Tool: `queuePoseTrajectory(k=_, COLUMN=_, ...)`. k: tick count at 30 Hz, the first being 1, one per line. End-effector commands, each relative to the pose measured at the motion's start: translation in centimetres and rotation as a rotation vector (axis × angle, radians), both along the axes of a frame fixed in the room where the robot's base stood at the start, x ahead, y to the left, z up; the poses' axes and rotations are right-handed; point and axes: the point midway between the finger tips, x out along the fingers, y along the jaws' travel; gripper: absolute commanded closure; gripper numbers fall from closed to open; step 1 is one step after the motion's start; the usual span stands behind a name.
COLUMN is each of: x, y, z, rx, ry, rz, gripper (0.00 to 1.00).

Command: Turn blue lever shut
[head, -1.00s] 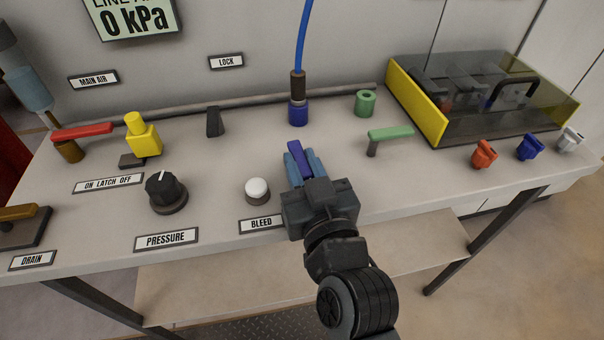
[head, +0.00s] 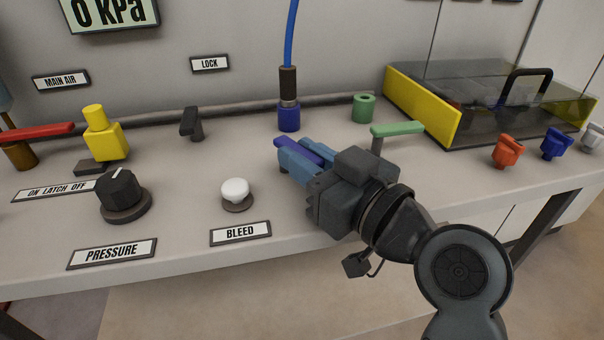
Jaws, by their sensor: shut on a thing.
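The blue lever (head: 297,150) is a dark blue-violet bar on the bench top, in front of the blue hose fitting. My gripper (head: 305,158) is shut on it, with a light blue finger on each side. The lever points up and to the left in the picture. Its pivot and base are hidden behind my gripper and wrist.
A green lever (head: 397,130) stands close to the right of my gripper. A white bleed button (head: 236,191) is to the left. A yellow-sided clear-covered box (head: 422,108) stands at the right.

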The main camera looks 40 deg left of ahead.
Motion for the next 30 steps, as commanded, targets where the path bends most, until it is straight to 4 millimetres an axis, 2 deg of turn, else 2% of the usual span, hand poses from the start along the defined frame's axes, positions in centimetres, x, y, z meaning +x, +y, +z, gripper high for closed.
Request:
queuePoseTrajectory(k=1, x=0.13, y=-0.03, z=-0.81, rx=-0.01, ry=0.004, rz=0.013, gripper=1.0)
queuePoseTrajectory(k=21, x=0.22, y=-0.02, z=-0.63, rx=-0.013, ry=0.008, rz=0.061, gripper=1.0)
queuePoseTrajectory(k=22, x=0.22, y=-0.02, z=-0.64, rx=-0.013, ry=0.008, rz=0.061, gripper=0.76)
queuePoseTrajectory(k=30, x=0.23, y=-0.03, z=-0.42, rx=-0.008, ry=0.006, rz=0.06, gripper=0.51)
